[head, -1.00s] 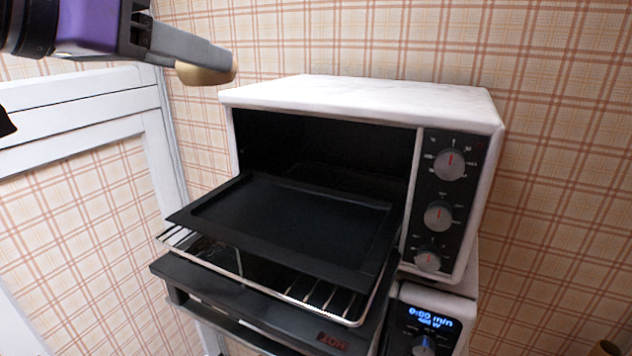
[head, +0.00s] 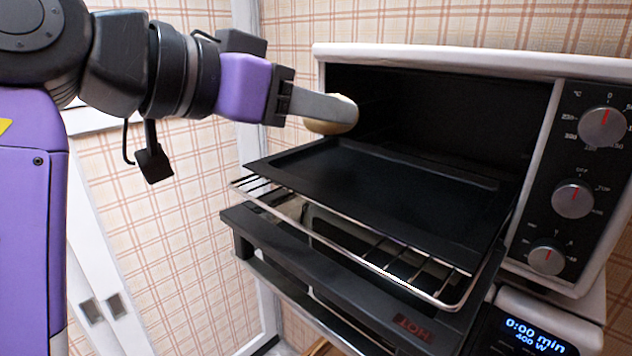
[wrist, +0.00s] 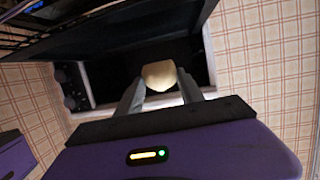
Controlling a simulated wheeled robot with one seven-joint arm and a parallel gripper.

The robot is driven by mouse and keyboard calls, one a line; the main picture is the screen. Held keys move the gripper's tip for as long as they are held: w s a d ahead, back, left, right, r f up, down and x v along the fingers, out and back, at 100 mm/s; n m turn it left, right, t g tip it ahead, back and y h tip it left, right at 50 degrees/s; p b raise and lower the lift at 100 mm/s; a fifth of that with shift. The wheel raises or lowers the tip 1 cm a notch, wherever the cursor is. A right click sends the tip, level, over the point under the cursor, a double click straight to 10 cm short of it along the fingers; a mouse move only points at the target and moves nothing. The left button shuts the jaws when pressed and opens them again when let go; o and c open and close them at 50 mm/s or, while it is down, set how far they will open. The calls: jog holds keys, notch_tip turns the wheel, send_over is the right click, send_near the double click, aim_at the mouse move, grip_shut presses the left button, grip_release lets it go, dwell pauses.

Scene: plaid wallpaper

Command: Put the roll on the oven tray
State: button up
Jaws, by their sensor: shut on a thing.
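My gripper (head: 330,110) is shut on a tan roll (head: 344,117) and holds it in the air at the left side of the oven opening, above the back left part of the tray. In the wrist view the roll (wrist: 159,75) sits between the two grey fingers (wrist: 160,92). The black oven tray (head: 400,200) is flat, with nothing on it, and is pulled partly out of the oven on a wire rack (head: 430,290). The roll is apart from the tray.
The white toaster oven (head: 440,58) has its dark door (head: 330,270) folded down below the rack. Knobs (head: 602,126) line its right side. A microwave with a lit display (head: 535,335) is underneath. A white-framed panel (head: 90,210) stands at left.

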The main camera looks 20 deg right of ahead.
aim_at(315, 181)
jog(key=shift+f+b, duration=1.9)
jog(key=shift+f, duration=0.95)
jog(key=shift+f, duration=0.15)
jog(key=o, duration=1.4)
jog(key=shift+c, duration=0.2)
jog(key=b+v, duration=0.1)
jog(key=v, duration=1.1)
jog(key=shift+s, duration=0.1)
